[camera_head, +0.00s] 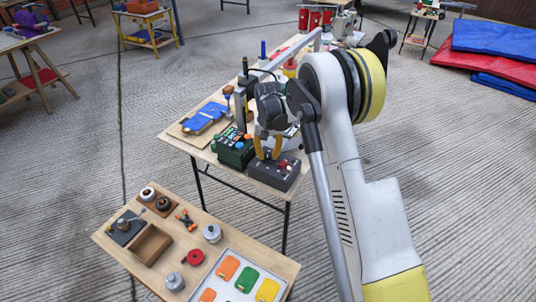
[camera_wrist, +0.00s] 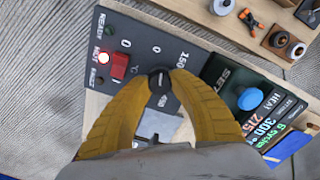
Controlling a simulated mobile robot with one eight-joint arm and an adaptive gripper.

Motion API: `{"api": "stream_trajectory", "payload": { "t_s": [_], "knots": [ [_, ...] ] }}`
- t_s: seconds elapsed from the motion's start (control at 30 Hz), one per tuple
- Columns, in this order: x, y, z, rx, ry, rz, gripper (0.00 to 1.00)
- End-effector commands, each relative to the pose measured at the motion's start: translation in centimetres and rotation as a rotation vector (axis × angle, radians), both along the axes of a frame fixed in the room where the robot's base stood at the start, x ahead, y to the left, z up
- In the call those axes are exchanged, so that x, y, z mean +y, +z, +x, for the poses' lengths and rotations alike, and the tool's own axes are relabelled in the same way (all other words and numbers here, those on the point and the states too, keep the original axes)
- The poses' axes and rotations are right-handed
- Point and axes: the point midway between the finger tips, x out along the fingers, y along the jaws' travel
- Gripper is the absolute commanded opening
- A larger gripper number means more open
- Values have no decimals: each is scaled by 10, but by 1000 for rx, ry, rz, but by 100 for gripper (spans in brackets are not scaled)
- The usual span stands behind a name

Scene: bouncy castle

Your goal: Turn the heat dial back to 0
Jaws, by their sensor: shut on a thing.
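The heat dial (camera_wrist: 159,82) is a small black knob on a dark grey control box (camera_wrist: 141,42), in the wrist view. White scale marks such as 0 and 150 surround it. The two yellow fingers of my gripper (camera_wrist: 160,85) are closed on the dial from both sides. I cannot tell clearly where its pointer aims. A red switch (camera_wrist: 118,66) and a lit red lamp (camera_wrist: 103,58) are on the same box. In the head view my gripper (camera_head: 267,154) points down at the box (camera_head: 279,178), and the dial is hidden by the fingers.
A dark green control unit (camera_head: 235,148) stands close beside the box; its blue knob (camera_wrist: 250,98) is near one finger. A blue item on a board (camera_head: 204,118) lies further left. A lower table (camera_head: 268,263) with small parts stands in front. Open floor lies left.

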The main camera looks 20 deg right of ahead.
Motion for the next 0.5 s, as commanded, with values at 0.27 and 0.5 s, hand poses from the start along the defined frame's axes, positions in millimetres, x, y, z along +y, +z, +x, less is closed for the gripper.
{"api": "stream_trajectory", "payload": {
  "t_s": [0.27, 0.5],
  "knots": [
    [0, 0, 0, 1, 155, 0, 0],
    [0, -1, -1, 1, 218, 0, 0]
  ]
}}
